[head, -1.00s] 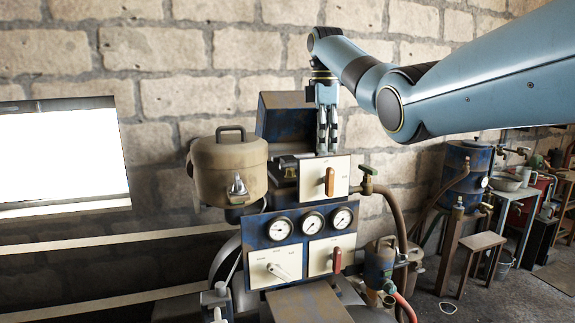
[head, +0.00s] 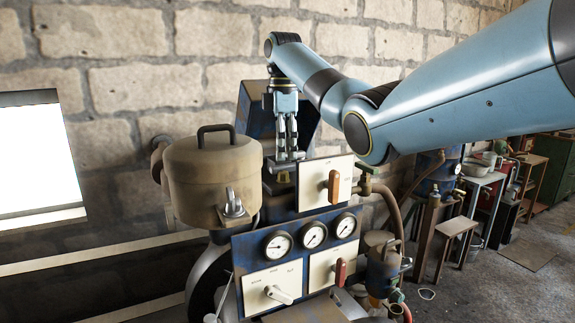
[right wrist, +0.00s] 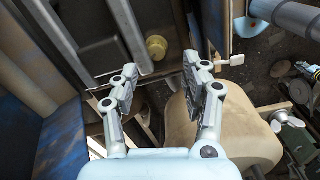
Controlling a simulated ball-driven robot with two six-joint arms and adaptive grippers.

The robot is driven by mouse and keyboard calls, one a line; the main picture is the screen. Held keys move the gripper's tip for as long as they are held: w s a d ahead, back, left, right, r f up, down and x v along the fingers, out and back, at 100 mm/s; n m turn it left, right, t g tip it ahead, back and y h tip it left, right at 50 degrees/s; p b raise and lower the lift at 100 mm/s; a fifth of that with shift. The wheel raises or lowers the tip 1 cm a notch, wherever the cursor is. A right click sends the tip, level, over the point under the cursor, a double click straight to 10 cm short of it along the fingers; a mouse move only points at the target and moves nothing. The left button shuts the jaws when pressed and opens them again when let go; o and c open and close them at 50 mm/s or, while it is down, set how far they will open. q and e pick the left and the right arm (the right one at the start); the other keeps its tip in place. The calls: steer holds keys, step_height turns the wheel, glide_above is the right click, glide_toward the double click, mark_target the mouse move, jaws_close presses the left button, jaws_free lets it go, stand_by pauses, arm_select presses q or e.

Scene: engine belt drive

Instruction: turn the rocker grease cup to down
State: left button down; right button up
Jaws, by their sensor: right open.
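A small yellow brass cup (right wrist: 157,47), which looks like the rocker grease cup, stands on the dark engine top in the right wrist view. In that view my right gripper (right wrist: 162,78) is open, its two fingers pointing towards the engine top, with the cup just beyond the fingertips and nothing between them. In the head view the right gripper (head: 287,155) points down over the engine top, behind the upper white switch panel. The cup is hard to make out there, and its setting cannot be read. My left gripper is not in view.
A tan tank (head: 213,180) stands close left of the gripper. The upper switch panel (head: 313,184) with an orange handle is in front, above several gauges (head: 314,235). A blue housing (head: 250,112) rises behind. A stool (head: 455,228) and open floor lie right.

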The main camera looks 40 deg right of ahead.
mark_target(283, 172)
steer(key=f, duration=0.3)
steer(key=w+f, duration=0.1)
steer(key=shift+d+f, duration=0.15)
steer(key=shift+d, duration=0.25)
steer(key=shift+s+a+f, duration=0.25)
steer(key=shift+a+f, duration=0.2)
steer(key=shift+s+f, duration=0.1)
steer(key=shift+d+f, duration=0.1)
steer(key=shift+f, duration=0.05)
steer(key=shift+w+d+f, duration=0.1)
steer(key=shift+w+d, duration=0.1)
steer(key=shift+s+a, duration=0.1)
steer(key=shift+a, duration=0.05)
steer(key=c, duration=0.5)
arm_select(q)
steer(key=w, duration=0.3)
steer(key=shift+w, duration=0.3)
arm_select(e)
jaws_close()
